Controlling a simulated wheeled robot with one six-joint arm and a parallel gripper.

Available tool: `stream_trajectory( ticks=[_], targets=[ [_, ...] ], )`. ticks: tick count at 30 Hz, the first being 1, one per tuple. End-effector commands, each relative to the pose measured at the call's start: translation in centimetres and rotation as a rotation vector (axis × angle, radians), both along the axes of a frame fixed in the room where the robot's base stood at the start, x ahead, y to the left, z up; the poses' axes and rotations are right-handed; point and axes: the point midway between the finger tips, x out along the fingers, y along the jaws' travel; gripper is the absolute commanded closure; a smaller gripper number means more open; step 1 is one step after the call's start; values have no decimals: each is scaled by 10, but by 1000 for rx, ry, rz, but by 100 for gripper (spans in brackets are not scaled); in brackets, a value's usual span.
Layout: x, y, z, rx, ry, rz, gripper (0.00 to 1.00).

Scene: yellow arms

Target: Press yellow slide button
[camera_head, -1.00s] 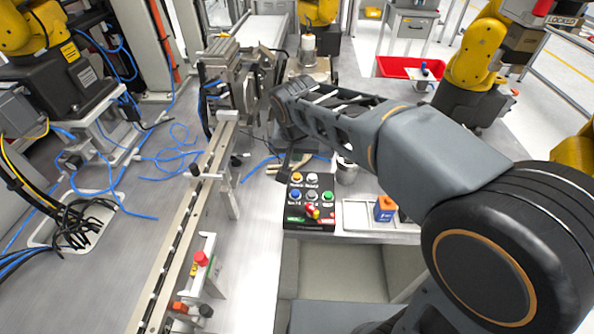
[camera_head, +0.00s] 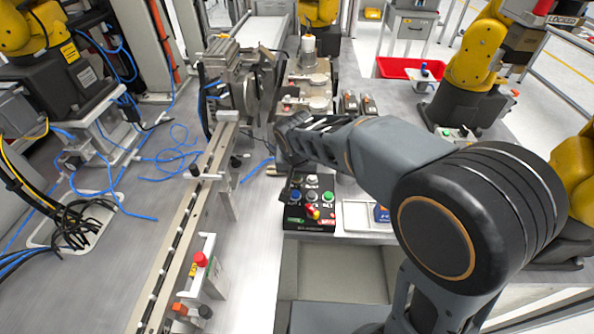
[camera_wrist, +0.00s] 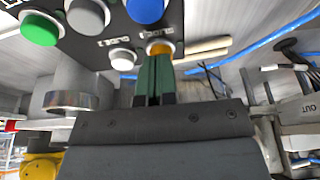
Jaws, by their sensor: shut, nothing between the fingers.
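The black button box (camera_head: 306,222) sits at the table's front edge in the head view, with blue, grey and green buttons and a red knob showing. The yellow button is hidden behind my arm there. In the wrist view the yellow-orange button (camera_wrist: 161,46) is at the box's edge, next to a white button (camera_wrist: 122,58). My gripper (camera_wrist: 157,58) is shut and empty, its green-padded fingertips overlapping the yellow button's edge in that view. I cannot tell whether they touch it. In the head view my arm's end hides the fingertips.
A metal rail (camera_head: 190,230) runs along the left of the box, with a red-button post (camera_head: 201,260) beside it. A pale tray (camera_head: 364,216) lies right of the box. A metal machine (camera_head: 237,85) stands behind. Blue cables (camera_head: 170,155) lie on the left.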

Motion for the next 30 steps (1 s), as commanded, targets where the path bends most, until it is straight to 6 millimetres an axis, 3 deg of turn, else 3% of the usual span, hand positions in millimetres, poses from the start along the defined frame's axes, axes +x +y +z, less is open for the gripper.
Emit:
stream_trajectory(
  ticks=[9,19,23,30],
  targets=[
    [0,0,-22,-1,1,0,100],
    [-2,-1,-22,-5,11,0,100],
    [-2,-1,-11,-4,8,-1,100],
    [-2,-3,37,6,-10,-5,100]
  ],
)
